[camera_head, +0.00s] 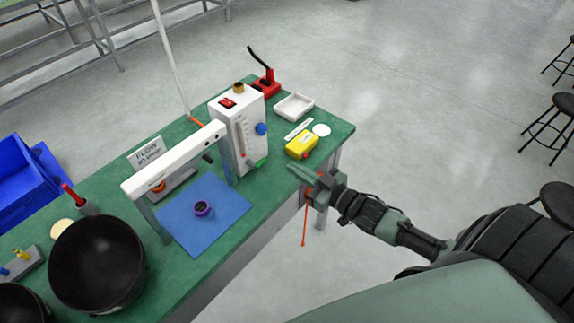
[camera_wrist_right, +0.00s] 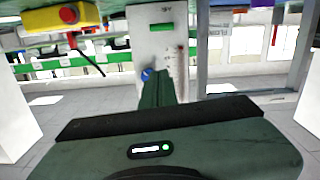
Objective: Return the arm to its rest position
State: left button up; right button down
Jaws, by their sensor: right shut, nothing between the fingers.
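My right arm comes in from the lower right in the head view. Its gripper (camera_head: 308,178) is shut and empty, just off the near right edge of the green table (camera_head: 340,133). In the right wrist view the closed green fingers (camera_wrist_right: 160,88) point toward the white device, with nothing visible between them. My left gripper is not in view.
On the table stand a white device (camera_head: 229,137) with a blue knob, a yellow box (camera_head: 302,145), a white frame (camera_head: 180,160) over a blue mat (camera_head: 225,222), and a black bowl (camera_head: 97,265). A thin red rod (camera_head: 304,222) hangs below the gripper.

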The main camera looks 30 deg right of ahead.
jog(key=shift+s+r, duration=0.1)
jog(key=shift+s, duration=0.1)
dwell(0.4)
